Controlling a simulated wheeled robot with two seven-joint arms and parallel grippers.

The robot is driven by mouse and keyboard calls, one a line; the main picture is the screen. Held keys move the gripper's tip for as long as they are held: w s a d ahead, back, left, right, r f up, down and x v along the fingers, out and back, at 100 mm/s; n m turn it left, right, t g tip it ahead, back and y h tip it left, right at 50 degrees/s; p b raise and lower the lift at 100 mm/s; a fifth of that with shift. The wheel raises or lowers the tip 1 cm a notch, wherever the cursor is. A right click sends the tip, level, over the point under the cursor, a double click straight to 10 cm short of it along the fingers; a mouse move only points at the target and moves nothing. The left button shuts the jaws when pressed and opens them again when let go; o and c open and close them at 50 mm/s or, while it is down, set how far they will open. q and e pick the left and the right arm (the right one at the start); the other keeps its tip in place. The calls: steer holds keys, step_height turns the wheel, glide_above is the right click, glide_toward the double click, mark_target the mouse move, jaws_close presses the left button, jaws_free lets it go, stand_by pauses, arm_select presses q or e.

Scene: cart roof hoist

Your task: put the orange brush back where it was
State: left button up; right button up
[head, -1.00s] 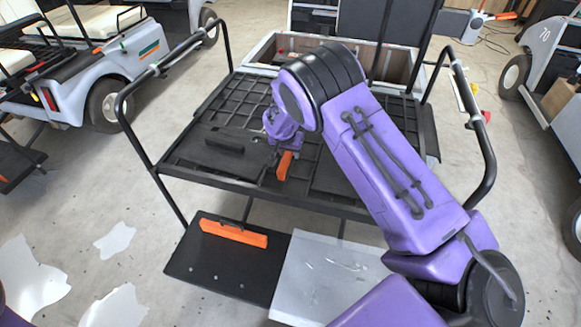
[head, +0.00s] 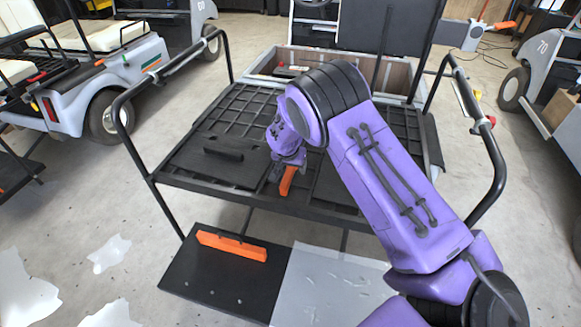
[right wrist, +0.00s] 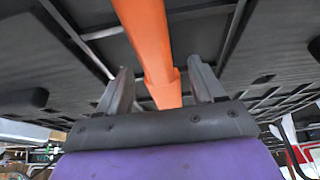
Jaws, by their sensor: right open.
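An orange piece, which I take for the orange brush (head: 287,181), shows at the front of the cart's dark deck (head: 215,166), by my right gripper (head: 281,172). No bristles can be made out. In the right wrist view the brush (right wrist: 150,40) is a long orange bar running from the top edge down between the fingers. My right gripper (right wrist: 163,85) is open, with one finger on each side of the bar. Contact with the fingers cannot be told. My purple wrist hides part of the brush in the head view. My left gripper is out of view.
A second orange bar (head: 232,246) lies on the black step board (head: 215,287), beside a pale grey panel (head: 325,285). Black rails (head: 128,130) stand on both sides of the deck. A box (head: 275,58) is behind it. Other carts stand left and right.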

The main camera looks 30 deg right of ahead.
steer(key=v, duration=1.2)
